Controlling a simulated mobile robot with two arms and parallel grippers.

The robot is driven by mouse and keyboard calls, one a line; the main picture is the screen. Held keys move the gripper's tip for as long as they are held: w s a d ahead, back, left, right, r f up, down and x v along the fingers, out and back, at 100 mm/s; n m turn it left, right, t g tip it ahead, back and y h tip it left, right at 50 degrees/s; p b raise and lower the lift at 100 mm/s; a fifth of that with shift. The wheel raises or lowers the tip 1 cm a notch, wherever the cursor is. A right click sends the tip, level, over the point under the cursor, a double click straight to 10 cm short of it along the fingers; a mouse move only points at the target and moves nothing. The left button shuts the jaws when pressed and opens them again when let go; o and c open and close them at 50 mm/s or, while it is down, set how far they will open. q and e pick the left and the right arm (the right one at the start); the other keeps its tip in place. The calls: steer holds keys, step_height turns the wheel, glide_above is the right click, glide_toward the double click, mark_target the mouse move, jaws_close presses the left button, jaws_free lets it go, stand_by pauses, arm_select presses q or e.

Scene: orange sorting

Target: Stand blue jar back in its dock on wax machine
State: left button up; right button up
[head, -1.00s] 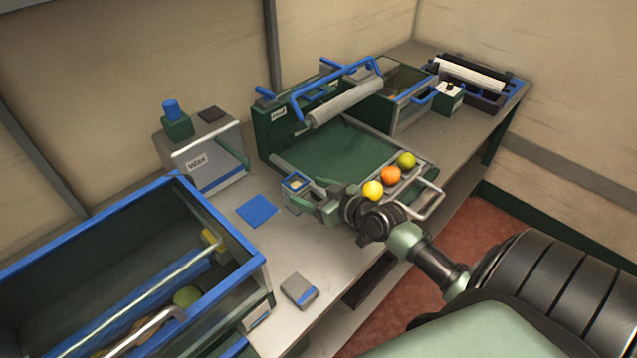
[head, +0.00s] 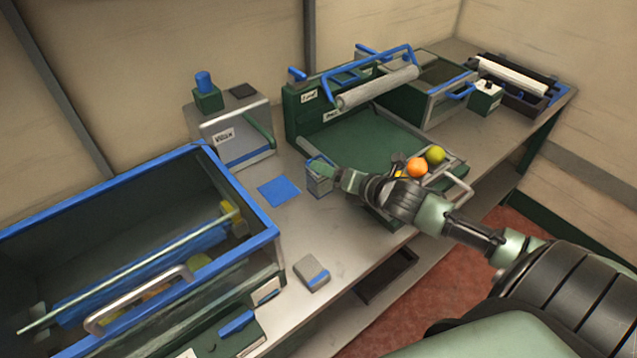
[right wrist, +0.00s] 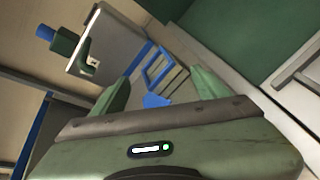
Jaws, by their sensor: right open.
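The wax machine (head: 232,138) stands at the back left of the bench, with a "Wax" label. A blue cylinder, looking like the blue jar (head: 203,81), stands upright in a green block (head: 208,99) on its top left. The right wrist view also shows the blue jar (right wrist: 45,32) and the wax machine (right wrist: 112,30), both tilted. My right gripper (head: 334,174) is open beside a small grey box with a blue rim (head: 318,181). In the right wrist view this box (right wrist: 157,68) lies between and beyond the open fingers (right wrist: 164,88); contact cannot be told. My left gripper is out of view.
A blue square (head: 278,191) lies flat between the wax machine and the bench front. A grey-and-blue block (head: 312,273) is near the front edge. A blue-rimmed bin (head: 150,180) fills the left.

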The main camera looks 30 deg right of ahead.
steer(key=shift+w+f+n, duration=0.1)
steer(key=shift+w+n, duration=0.45)
steer(key=shift+n, duration=0.8)
steer(key=shift+w+f+n, duration=0.1)
steer(key=shift+w+n, duration=0.4)
steer(key=shift+n, duration=0.9)
steer(key=shift+w+n, duration=0.55)
steer(key=shift+n, duration=0.8)
steer(key=shift+w+f, duration=0.15)
steer(key=shift+w, duration=0.45)
steer(key=p+x, duration=0.1)
steer(key=x, duration=0.2)
steer(key=shift+w+a+f, duration=0.1)
steer(key=shift+w+a, duration=0.05)
steer(key=shift+a, duration=0.05)
steer(key=shift+w+f, duration=0.25)
steer(key=shift+w, duration=0.1)
steer(key=shift+r, duration=0.1)
jaws_close()
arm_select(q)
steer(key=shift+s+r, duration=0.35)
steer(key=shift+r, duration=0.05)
arm_select(e)
steer(key=shift+r, duration=0.1)
